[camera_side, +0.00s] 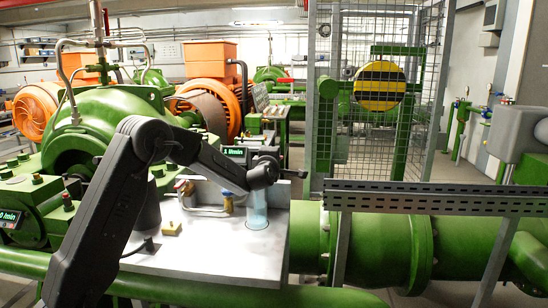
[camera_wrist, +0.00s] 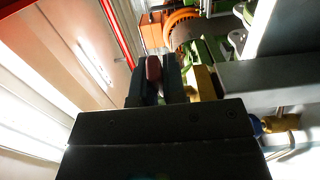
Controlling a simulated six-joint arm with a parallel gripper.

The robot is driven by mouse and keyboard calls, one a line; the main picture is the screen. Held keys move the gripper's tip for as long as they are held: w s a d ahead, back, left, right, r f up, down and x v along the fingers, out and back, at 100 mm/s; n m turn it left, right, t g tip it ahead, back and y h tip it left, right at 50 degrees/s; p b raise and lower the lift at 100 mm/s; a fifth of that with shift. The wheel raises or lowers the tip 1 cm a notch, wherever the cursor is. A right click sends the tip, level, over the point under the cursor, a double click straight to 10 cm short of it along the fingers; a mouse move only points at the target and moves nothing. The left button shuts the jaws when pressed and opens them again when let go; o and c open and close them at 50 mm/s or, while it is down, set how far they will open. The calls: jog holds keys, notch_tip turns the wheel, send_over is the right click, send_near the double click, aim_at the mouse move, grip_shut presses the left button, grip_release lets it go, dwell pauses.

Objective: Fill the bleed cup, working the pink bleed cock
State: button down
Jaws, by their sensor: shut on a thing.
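My gripper (camera_wrist: 153,82) shows in the wrist view as two dark jaws. They are shut on the dark pink handle of the bleed cock (camera_wrist: 153,67), which sits between them. A brass body (camera_wrist: 205,82) lies just right of the jaws. In the side view the wrist end of my arm hangs over the white bench; the jaws and their hold cannot be made out there. The clear, bluish bleed cup (camera_side: 257,210) stands upright on the bench below the wrist. Its upper part is partly covered by my arm, and I cannot tell its liquid level.
A blue-capped brass valve (camera_side: 228,202) with bent pipe stands left of the cup. A small yellowish block (camera_side: 171,228) lies on the white bench (camera_side: 200,262). A lit flow display (camera_side: 235,151) is behind my arm. A mesh cage (camera_side: 372,100) and slotted rail (camera_side: 430,199) bound the right.

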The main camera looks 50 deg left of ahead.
jog(key=c, duration=1.2)
grip_release()
jog(key=v, duration=1.3)
jog(key=shift+s+d, duration=0.25)
jog(key=shift+s, duration=0.05)
